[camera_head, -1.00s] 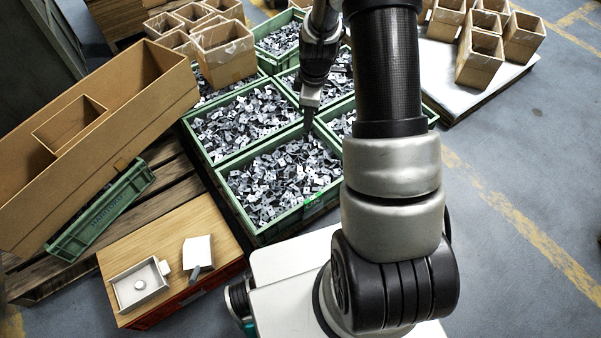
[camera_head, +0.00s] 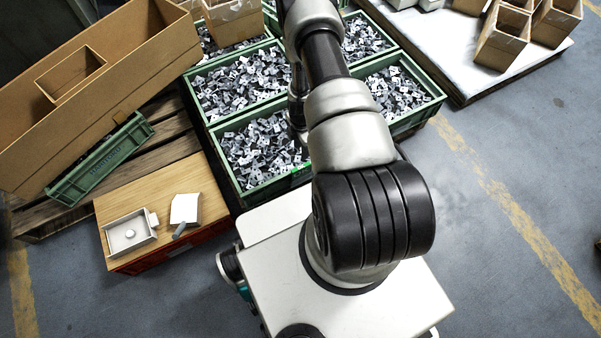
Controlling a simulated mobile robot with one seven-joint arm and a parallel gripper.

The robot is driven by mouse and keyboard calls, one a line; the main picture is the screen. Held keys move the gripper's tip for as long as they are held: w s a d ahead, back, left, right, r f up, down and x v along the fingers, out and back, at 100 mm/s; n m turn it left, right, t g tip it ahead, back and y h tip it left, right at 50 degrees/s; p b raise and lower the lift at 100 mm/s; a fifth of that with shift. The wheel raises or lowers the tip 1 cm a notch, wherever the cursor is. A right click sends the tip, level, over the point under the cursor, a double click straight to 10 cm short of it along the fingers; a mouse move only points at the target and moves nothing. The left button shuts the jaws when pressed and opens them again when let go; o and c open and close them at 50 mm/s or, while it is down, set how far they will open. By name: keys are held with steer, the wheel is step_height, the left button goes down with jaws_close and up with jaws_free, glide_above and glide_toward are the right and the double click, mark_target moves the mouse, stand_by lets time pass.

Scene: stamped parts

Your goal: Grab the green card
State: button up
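A small bright green card (camera_head: 301,169) shows at the near rim of the front green crate (camera_head: 270,187), close to the left side of my arm. Part of it may be hidden behind the arm. My gripper (camera_head: 297,132) is mostly hidden by my own arm links. Its dark end points down over the right part of the front crate, farther back than the card. I cannot see its fingertips clearly, nor whether they are open or shut.
Several green crates hold stamped metal parts (camera_head: 240,85). Cartons stand on a pallet (camera_head: 480,55) at back right. The floor (camera_head: 490,270) at right is clear.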

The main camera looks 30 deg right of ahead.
mark_target(301, 167)
step_height(301, 167, down, 13)
steer(key=b, duration=0.3)
steer(key=shift+f, duration=0.1)
jaws_close()
